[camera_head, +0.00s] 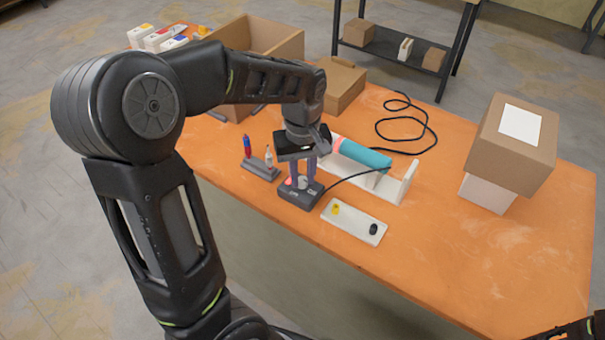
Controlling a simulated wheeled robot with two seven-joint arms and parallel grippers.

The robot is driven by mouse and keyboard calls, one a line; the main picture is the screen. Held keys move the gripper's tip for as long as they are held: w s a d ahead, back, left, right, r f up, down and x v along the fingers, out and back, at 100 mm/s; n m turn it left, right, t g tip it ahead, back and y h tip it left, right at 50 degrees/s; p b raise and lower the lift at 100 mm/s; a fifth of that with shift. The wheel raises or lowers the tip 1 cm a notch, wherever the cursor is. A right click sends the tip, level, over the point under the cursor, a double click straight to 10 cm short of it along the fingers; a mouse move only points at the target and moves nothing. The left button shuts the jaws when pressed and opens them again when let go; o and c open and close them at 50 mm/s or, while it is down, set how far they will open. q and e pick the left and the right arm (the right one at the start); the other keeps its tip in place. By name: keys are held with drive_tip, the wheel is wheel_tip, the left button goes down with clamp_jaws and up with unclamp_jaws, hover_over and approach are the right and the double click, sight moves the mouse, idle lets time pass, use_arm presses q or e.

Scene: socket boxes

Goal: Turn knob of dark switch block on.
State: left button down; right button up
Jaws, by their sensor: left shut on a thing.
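The dark switch block (305,199) sits near the front edge of the orange table, with a cable running from it to the right. My left gripper (302,182) points down over the block and is shut on its knob. The fingers mostly hide the knob, so its turn angle cannot be told. A small pinkish spot shows beside the fingers on the block's top. Only a dark piece of my right arm shows at the bottom right corner; its gripper is out of view.
A white plate (352,222) with a yellow and a black knob lies to the right. A white holder (394,188) with a teal cylinder (366,154) is behind. Cardboard boxes (513,142) stand at right; the table's right front is clear.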

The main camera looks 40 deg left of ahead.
sight(303, 179)
use_arm(q)
drive_tip(key=shift+n, duration=0.5)
drive_tip(key=c, duration=1.2)
unclamp_jaws()
wheel_tip(303, 179, up, 8)
drive_tip(key=shift+f, duration=0.1)
